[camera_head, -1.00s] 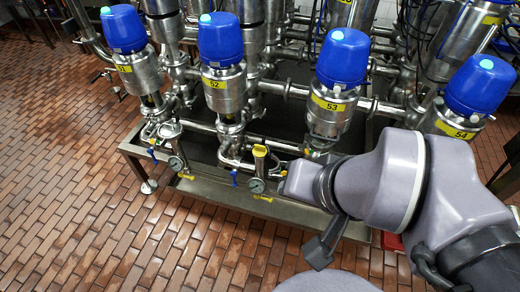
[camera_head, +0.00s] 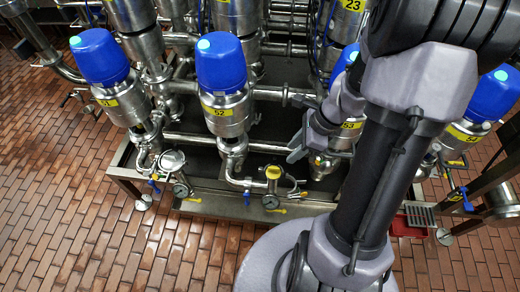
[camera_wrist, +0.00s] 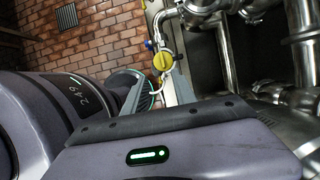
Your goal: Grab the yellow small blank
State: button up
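The yellow small blank (camera_head: 273,172) is a round yellow cap on the pipe end below the valve marked 52. It also shows in the wrist view (camera_wrist: 163,61), near the top middle, beside a blue-handled fitting. My gripper (camera_head: 300,143) is right of and above the blank in the head view, apart from it. In the wrist view the two grey fingers of my gripper (camera_wrist: 154,88) stand apart with nothing held between them. The dark gripper body hides much of the lower wrist view.
A silver round cap (camera_head: 172,160) sits on the pipe below valve 51. Gauges (camera_head: 270,201), blue handles and steel pipes crowd the blank. Blue-topped valves (camera_head: 222,62) stand behind. A red box (camera_head: 406,226) is at the right. The brick floor (camera_head: 70,215) at the left is clear.

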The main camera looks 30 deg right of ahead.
jog(key=b, duration=0.3)
send_over(274, 168)
jog(key=s+d, duration=0.2)
notch_tip(274, 168, down, 7)
jog(key=b+x, duration=0.2)
jog(key=x, duration=0.1)
jog(key=b+x, duration=0.1)
jog(key=x, duration=0.1)
jog(key=shift+w, duration=0.4)
jog(key=shift+r, duration=0.2)
grip_shut()
